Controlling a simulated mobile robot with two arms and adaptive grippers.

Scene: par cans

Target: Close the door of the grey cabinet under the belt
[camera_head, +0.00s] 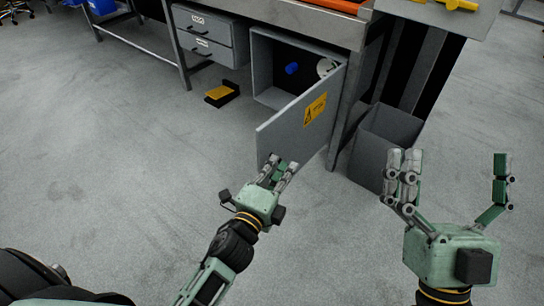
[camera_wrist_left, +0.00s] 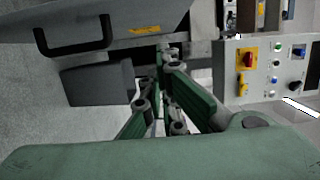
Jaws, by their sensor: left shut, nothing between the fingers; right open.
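The grey cabinet (camera_head: 262,62) under the belt stands open. Its grey door (camera_head: 290,125), with a yellow warning label (camera_head: 315,109), swings out toward me. A blue item (camera_head: 291,69) and a round white item (camera_head: 327,67) show inside. My left gripper (camera_head: 283,167) is shut and empty at the door's lower free edge; whether it touches is unclear. In the left wrist view the door (camera_wrist_left: 90,25) with its black handle (camera_wrist_left: 75,38) is close by the fingers (camera_wrist_left: 170,60). My right gripper (camera_head: 455,165) is open and empty, to the right of the door.
A grey bin (camera_head: 375,150) stands on the floor right of the door. Two drawers (camera_head: 208,35) are left of the cabinet. A yellow and black object (camera_head: 221,94) lies on the floor. The left wrist view shows a control panel (camera_wrist_left: 265,75).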

